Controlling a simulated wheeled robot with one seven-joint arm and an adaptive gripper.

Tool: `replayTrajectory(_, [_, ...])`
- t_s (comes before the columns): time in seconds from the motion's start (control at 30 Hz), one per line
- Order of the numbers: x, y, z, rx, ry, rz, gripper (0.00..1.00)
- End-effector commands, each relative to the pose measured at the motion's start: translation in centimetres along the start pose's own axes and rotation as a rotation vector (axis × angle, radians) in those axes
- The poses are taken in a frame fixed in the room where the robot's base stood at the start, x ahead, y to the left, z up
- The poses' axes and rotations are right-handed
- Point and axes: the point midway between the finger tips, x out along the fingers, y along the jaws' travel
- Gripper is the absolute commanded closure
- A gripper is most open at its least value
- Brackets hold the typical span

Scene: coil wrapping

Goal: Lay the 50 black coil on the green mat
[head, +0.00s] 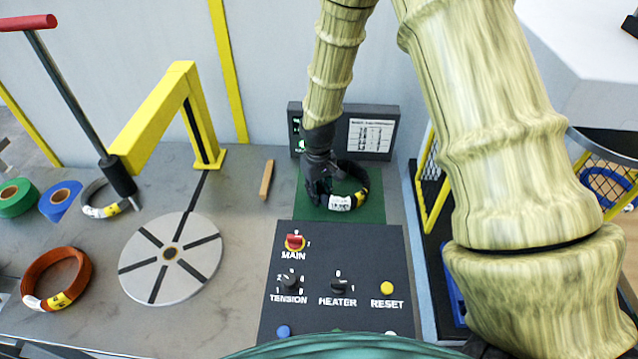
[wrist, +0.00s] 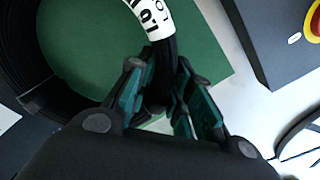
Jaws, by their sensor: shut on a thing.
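The black coil (head: 361,186) with white and yellow labels is at the green mat (head: 312,208), right of centre on the bench in the head view. My gripper (head: 318,190) is at the coil's left side. In the wrist view my gripper (wrist: 160,105) is shut on the black coil (wrist: 160,62), with its rim between the fingers and the white label just above them. The green mat (wrist: 205,50) shows behind the coil there. I cannot tell whether the coil touches the mat. The number on the label is not clearly readable.
A control panel (head: 335,255) with knobs stands in front of the mat. A wooden stick (head: 267,180) lies left of the mat. A display box (head: 378,135) stands behind.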

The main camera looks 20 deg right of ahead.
Motion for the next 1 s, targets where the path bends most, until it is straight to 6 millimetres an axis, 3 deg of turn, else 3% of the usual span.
replayTrajectory(0.43, [0.84,0.00,-0.12,-0.001,0.003,0.001,1.00])
replayTrajectory(0.47, [0.96,-0.02,-0.04,-0.001,0.001,0.000,0.73])
replayTrajectory(0.57, [0.96,-0.02,-0.03,-0.001,0.001,0.000,0.57])
replayTrajectory(1.0, [0.50,-0.01,-0.08,-0.001,0.003,0.000,0.57])
